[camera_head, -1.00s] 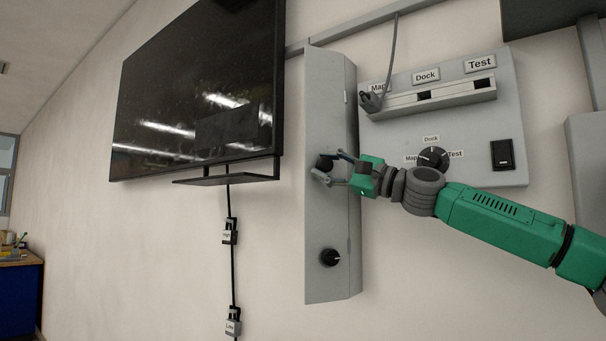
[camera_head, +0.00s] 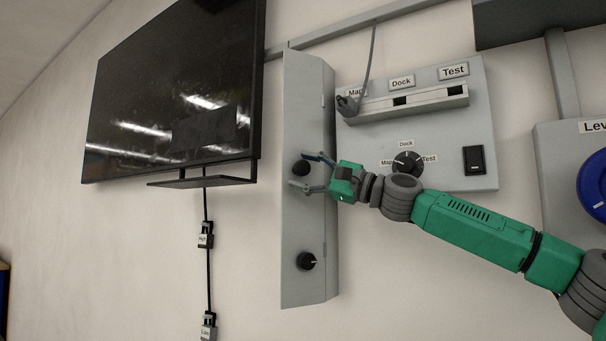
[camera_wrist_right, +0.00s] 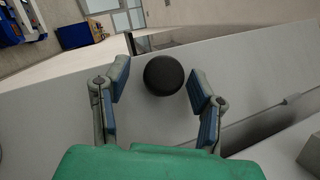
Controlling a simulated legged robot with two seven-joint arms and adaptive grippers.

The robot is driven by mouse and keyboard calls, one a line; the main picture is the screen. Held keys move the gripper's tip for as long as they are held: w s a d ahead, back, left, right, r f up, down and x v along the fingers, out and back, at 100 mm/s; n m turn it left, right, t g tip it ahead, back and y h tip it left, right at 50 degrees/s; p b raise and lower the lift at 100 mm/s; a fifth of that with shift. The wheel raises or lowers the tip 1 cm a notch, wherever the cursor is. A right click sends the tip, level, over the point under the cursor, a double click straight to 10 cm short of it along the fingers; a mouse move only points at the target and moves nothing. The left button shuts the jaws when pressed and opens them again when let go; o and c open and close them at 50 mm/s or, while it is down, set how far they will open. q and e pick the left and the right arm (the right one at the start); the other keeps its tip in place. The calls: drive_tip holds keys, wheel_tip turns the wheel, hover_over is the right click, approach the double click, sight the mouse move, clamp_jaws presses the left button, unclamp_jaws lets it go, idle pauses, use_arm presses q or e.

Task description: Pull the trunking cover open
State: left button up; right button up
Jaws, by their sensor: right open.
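The trunking cover (camera_head: 308,225) is a tall grey panel on the wall, with a black upper knob (camera_head: 301,167) and a black lower knob (camera_head: 306,261). It looks closed, though its far edge is hard to judge. My right gripper (camera_head: 306,173) is open at the upper knob, coming in from the right. In the right wrist view, the round black knob (camera_wrist_right: 164,75) lies between and a little ahead of the blue-padded fingertips (camera_wrist_right: 160,80), with a gap on both sides. My left gripper is not in view.
A grey control panel (camera_head: 440,150) with a dial, switch and plugged cable stands right of the cover. A dark screen (camera_head: 175,90) with a small shelf is at the left. A blue wheel (camera_head: 592,185) is at the right edge.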

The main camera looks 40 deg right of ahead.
drive_tip(key=v, duration=1.1)
drive_tip(key=shift+s+d+f, duration=0.15)
drive_tip(key=shift+d+f, duration=0.15)
drive_tip(key=shift+d, duration=0.1)
drive_tip(key=shift+a, duration=0.1)
